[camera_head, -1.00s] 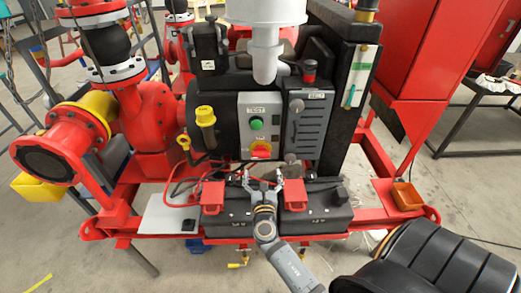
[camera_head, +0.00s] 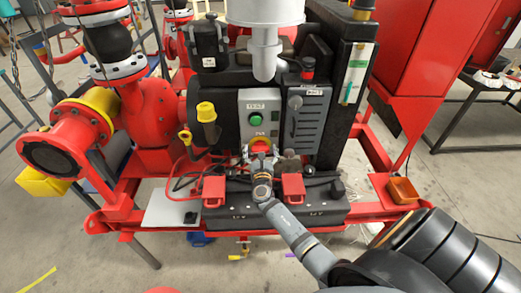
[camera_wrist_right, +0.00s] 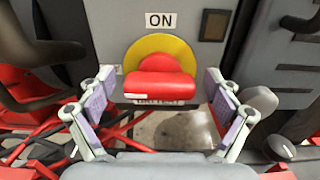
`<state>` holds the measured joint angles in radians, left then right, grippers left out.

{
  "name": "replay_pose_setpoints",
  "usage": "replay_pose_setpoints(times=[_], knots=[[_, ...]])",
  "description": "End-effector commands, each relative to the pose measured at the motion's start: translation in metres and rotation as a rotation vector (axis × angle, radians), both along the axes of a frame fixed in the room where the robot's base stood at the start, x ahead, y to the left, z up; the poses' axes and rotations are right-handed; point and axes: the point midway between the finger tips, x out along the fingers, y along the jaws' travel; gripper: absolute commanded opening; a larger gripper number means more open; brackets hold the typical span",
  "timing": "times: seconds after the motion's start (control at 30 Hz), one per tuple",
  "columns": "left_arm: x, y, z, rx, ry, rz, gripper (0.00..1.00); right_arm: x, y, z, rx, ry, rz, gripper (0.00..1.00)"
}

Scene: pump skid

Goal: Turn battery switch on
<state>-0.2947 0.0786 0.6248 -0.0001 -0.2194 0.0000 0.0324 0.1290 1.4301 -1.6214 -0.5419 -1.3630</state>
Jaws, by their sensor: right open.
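The battery switch (camera_head: 260,144) is a red knob on a yellow round plate, low on a grey control panel (camera_head: 252,105). My right gripper (camera_head: 262,160) is just below and in front of the knob. In the right wrist view its open fingers (camera_wrist_right: 158,105) stand on either side of the red handle, apart from it. Part of the knob's lower side is hidden in the head view. My left gripper is not in view.
A green button (camera_head: 256,118) sits above the switch. A grey lever box (camera_head: 308,115) stands right of the panel, with a grey knob close to my right fingers.

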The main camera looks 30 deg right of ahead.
Motion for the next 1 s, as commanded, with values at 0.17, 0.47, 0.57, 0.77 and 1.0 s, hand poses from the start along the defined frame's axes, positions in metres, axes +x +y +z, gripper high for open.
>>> replay_pose_setpoints(times=[0.17,0.47,0.57,0.77,1.0], knots=[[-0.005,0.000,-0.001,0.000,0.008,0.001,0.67,0.000,0.000,0.000,0.000,0.000,0.000,0.73],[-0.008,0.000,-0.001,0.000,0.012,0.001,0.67,0.000,0.000,0.000,0.000,0.000,0.000,0.36],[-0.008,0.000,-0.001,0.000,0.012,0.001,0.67,0.000,0.000,-0.001,0.003,-0.002,0.000,0.36],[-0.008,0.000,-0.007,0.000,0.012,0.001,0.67,-0.001,0.000,-0.002,0.043,-0.027,0.001,0.36],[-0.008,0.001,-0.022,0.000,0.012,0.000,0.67,-0.001,0.000,-0.004,0.177,-0.109,0.001,0.36]])
